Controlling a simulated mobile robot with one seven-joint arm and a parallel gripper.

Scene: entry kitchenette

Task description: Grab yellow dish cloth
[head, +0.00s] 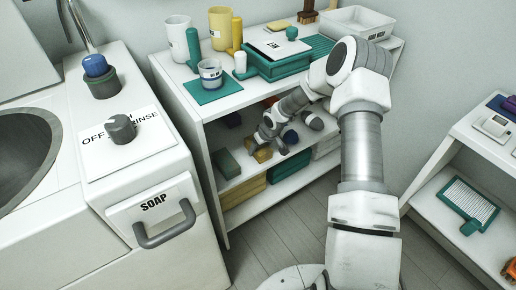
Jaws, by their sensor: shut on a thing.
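A yellow cloth-like item (262,153), small in the picture, is on the middle level of the white open shelf unit. My gripper (267,142) reaches into that shelf from the right and is shut on the yellow cloth. My wrist and fingers cover part of the cloth. I cannot tell whether it still touches the shelf board.
A green block (227,163) lies left of the cloth; a blue round item (290,137) is right of it. Folded yellow (243,191) and green (289,166) stacks lie below. The shelf top holds cups, a green box (277,62) and a yellow bottle (237,33).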

